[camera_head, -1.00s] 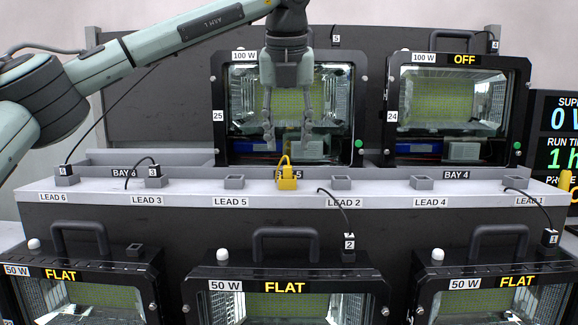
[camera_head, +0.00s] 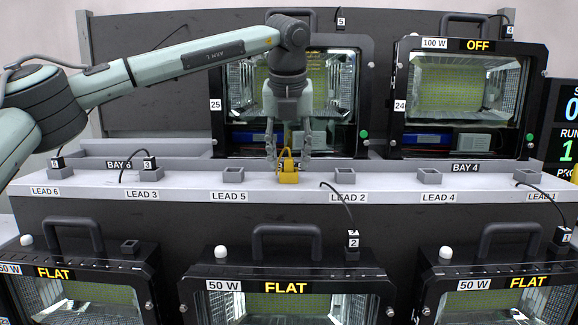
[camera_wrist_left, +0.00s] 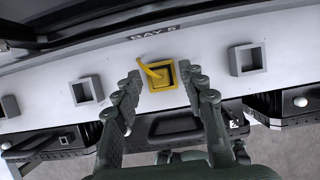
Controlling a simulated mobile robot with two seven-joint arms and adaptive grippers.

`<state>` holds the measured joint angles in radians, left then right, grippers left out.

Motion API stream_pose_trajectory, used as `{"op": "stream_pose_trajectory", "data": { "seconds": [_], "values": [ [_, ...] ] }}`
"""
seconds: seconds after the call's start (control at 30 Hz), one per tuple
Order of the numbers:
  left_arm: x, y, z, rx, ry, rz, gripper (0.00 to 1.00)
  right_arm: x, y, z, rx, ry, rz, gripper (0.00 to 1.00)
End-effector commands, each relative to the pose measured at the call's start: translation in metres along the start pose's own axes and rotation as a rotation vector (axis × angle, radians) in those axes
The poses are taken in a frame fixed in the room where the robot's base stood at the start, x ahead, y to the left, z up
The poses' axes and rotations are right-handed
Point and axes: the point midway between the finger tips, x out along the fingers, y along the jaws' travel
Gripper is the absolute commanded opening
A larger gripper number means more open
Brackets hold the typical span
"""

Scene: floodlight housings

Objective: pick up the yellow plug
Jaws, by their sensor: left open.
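The yellow plug (camera_head: 289,177) stands on the light ledge in the middle, a square yellow body with a yellow loop on top. It also shows in the left wrist view (camera_wrist_left: 171,84), where the square has a dark opening and the loop arches over it to the left. My left gripper (camera_head: 288,160) points down with its fingers apart, just above and around the plug's top in the head view. In the left wrist view the open fingers (camera_wrist_left: 164,82) lie on either side of the plug, with nothing between them held. Contact cannot be told. My right gripper is not in view.
Grey empty sockets (camera_head: 234,175) and black plugs (camera_head: 150,165) with cords line the ledge (camera_head: 200,185). Large floodlight housings stand behind (camera_head: 463,95) and in front (camera_head: 285,285). A black cord hangs over the ledge to plug 2 (camera_head: 353,241).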

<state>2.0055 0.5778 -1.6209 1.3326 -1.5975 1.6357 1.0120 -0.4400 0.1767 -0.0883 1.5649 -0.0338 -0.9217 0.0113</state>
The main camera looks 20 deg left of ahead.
Motion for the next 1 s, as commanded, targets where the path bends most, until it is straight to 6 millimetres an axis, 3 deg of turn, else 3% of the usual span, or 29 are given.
{"op": "stream_pose_trajectory", "data": {
  "seconds": [0.17, 0.5, 0.83, 1.0],
  "values": [
    [0.000, 0.000, 0.000, 0.000, 0.000, 0.000, 0.39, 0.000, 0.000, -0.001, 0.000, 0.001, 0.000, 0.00],
    [-0.001, 0.000, 0.000, 0.000, 0.000, 0.000, 0.00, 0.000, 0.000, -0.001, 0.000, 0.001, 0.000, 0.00],
    [-0.004, 0.000, 0.002, 0.000, -0.001, 0.000, 0.00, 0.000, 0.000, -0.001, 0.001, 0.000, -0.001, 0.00],
    [-0.019, -0.001, 0.008, -0.001, -0.003, -0.002, 0.00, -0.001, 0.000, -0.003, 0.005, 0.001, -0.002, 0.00]
  ]
}}
